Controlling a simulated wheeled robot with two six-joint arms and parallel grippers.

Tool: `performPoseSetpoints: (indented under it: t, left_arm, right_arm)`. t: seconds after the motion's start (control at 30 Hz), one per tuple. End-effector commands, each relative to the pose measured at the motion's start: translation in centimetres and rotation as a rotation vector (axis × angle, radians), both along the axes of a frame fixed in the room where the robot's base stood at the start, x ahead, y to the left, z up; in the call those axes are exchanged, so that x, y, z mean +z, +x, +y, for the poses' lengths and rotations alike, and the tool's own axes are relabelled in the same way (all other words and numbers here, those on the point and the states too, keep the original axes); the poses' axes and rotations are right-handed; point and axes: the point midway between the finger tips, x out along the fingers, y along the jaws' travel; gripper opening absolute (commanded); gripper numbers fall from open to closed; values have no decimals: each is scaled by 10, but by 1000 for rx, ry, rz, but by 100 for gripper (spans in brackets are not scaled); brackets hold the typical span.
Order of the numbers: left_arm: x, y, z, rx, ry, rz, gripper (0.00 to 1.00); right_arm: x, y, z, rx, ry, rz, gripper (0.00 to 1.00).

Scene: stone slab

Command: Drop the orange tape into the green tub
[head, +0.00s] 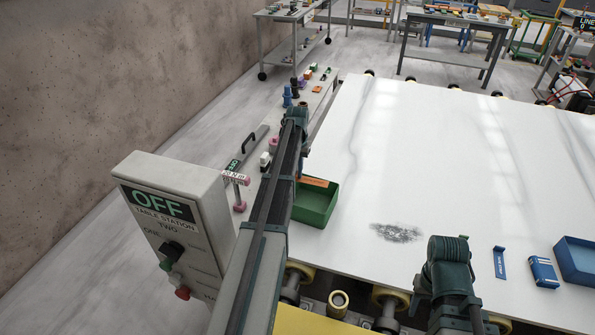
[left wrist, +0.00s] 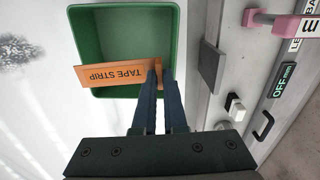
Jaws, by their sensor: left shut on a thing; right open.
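The orange tape (left wrist: 115,75) is a flat strip marked "TAPE STRIP". My left gripper (left wrist: 158,72) is shut on one end of it. In the left wrist view the strip lies across the opening of the green tub (left wrist: 175,30), its far end past the tub's rim. I cannot tell how high above the rim it is.
A blue tray (head: 577,262), a blue box (head: 542,272) and a blue strip (head: 499,263) lie at the right of the white slab (head: 430,150). A grey control box (head: 170,215) stands left of my left arm. The slab's middle is mostly clear, with a dark speckled patch (head: 397,232).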

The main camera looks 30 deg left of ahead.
Motion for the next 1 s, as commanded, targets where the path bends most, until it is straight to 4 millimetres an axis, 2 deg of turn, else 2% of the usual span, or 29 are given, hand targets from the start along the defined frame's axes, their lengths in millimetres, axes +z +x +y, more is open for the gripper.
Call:
performPoseSetpoints:
  t: [0.03, 0.33, 0.77, 0.8, 0.97, 1.0]
  left_arm:
    - [-10, 0, 0, 0, 0, 0, 0]
    - [-37, 0, 0, 0, 0, 0, 0]
    - [-41, 0, 0, 0, 0, 0, 0]
    - [-41, 0, 0, 0, 0, 0, 13]
    - [-41, 0, 0, 0, 0, 0, 41]
    - [-41, 0, 0, 0, 0, 0, 44]
  right_arm:
    - [-10, 0, 0, 0, 0, 0, 50]
    - [-37, 0, 0, -1, 0, 0, 50]
    - [-41, 0, 0, 0, 0, 0, 50]
    - [-41, 0, 0, 0, 0, 0, 50]
    - [-41, 0, 0, 0, 0, 0, 50]
    - [-41, 0, 0, 0, 0, 0, 50]
